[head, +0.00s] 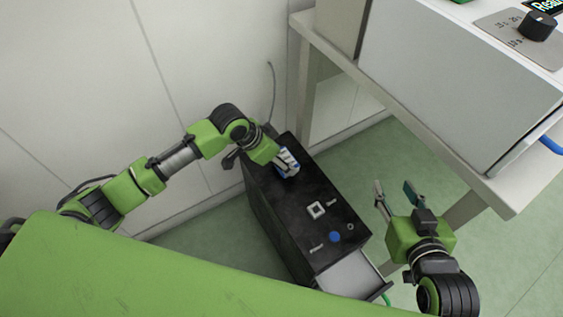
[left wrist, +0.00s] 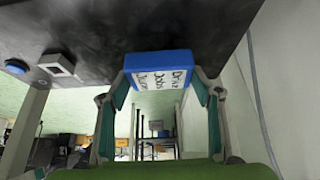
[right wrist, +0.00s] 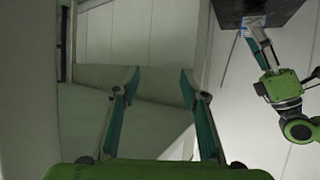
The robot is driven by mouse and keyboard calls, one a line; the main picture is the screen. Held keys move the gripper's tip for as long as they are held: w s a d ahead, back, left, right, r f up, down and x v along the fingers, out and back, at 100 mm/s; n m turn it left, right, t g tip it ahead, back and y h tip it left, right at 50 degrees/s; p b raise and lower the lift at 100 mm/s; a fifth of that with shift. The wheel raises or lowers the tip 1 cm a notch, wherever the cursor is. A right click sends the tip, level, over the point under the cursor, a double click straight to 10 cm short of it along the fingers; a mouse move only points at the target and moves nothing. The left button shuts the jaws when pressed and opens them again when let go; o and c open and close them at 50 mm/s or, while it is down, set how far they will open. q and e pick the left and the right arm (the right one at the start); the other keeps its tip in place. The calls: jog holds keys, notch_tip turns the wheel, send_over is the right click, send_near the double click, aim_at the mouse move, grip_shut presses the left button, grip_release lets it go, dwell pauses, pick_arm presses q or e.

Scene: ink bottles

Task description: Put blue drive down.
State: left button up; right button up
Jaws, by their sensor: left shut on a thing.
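The blue drive (left wrist: 158,62) is a small blue block with a white label printed in dark letters. My left gripper (left wrist: 160,85) is shut on it, one finger on each side. In the head view my left gripper (head: 287,163) is at the far end of the black cabinet's top (head: 300,190), and the drive (head: 289,171) shows only partly between the fingers. The drive is close to the top surface; I cannot tell whether it touches. My right gripper (head: 397,190) is open and empty, to the right of the cabinet. It also shows open in the right wrist view (right wrist: 160,75).
The cabinet top bears a white square fixture (head: 317,209) and a blue button (head: 334,237) toward its near end. A drawer (head: 352,276) stands open at the near end. A white bench with a machine (head: 455,75) is at the right. A wall is behind the cabinet.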

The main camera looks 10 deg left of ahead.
pick_arm(q)
jog(key=shift+f+b, duration=0.35)
jog(key=shift+f, duration=0.55)
pick_arm(e)
jog(key=r+t, duration=0.1)
jog(key=w+r, duration=0.1)
jog(key=r, duration=0.1)
jog(key=w+a+r+t+y, duration=0.1)
jog(key=shift+w+a+r+t, duration=0.1)
jog(key=shift+w+r+t, duration=0.05)
jog(key=shift+r+t, duration=0.2)
pick_arm(q)
jog(key=o, duration=1.2)
jog(key=shift+f, duration=0.15)
pick_arm(e)
jog(key=shift+f, duration=0.1)
